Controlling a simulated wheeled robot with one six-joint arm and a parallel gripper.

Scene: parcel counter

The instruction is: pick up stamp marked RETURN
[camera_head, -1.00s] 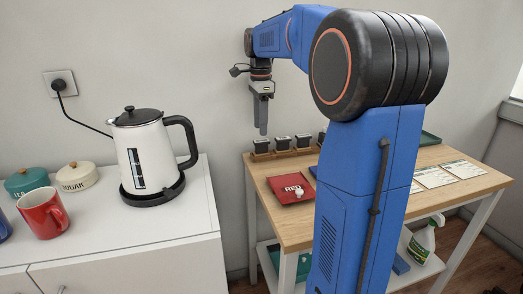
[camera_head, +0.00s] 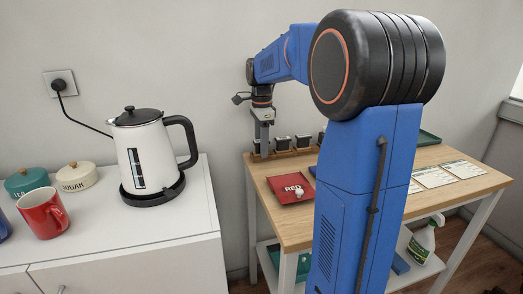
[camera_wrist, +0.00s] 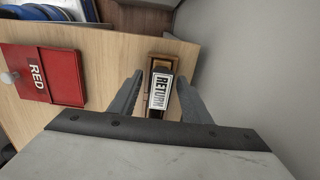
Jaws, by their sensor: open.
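The stamp marked RETURN (camera_wrist: 160,92) shows in the wrist view, its white label with black letters facing up, in a wooden holder. My gripper (camera_wrist: 158,82) is open, with one finger on each side of the stamp. In the head view my gripper (camera_head: 264,150) is lowered at the left end of the stamp row on the wooden table (camera_head: 332,201), and it hides most of that end stamp. I cannot tell whether the fingers touch the stamp.
Other dark stamps (camera_head: 283,143) stand in a row to the right of my gripper. A red RED pad (camera_head: 290,187) lies in front of them. A white kettle (camera_head: 147,155) stands on the cabinet at left. The wall is close behind the row.

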